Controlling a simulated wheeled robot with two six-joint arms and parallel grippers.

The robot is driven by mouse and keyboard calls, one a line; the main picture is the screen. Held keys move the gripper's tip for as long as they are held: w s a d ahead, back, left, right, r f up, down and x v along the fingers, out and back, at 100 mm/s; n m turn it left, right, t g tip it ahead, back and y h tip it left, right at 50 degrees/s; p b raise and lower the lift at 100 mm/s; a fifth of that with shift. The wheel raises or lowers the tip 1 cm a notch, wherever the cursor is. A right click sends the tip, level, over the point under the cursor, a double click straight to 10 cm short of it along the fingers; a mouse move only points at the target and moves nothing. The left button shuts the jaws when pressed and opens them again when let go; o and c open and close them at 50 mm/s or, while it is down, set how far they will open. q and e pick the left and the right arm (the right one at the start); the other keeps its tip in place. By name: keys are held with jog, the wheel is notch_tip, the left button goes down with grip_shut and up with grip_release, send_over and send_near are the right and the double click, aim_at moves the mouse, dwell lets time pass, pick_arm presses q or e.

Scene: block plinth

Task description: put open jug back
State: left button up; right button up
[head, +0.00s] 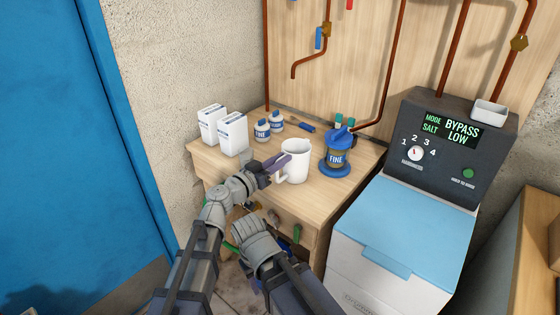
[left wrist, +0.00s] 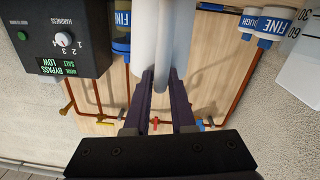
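The open white jug (head: 296,162) stands upright at the front middle of the wooden bench top, with its handle towards the left. My left gripper (head: 283,165) reaches in from the left at the handle. In the left wrist view the jug (left wrist: 144,30) is close, and the two fingers of my left gripper (left wrist: 161,80) lie on either side of the handle, seemingly closed on it. I cannot tell whether the jug's base touches the bench. My right arm's wrist is low in front of the bench; its fingers are mostly hidden, so their state is unclear.
A blue-lidded FINE filter container (head: 337,155) stands right of the jug. A softener with a blue lid (head: 405,225) stands to the right. Copper pipes (head: 388,75) run behind.

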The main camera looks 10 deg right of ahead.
pick_arm(q)
jog(key=o, duration=0.3)
jog(key=shift+o, duration=0.2)
jog(key=shift+r, duration=0.15)
jog(key=v, duration=1.2)
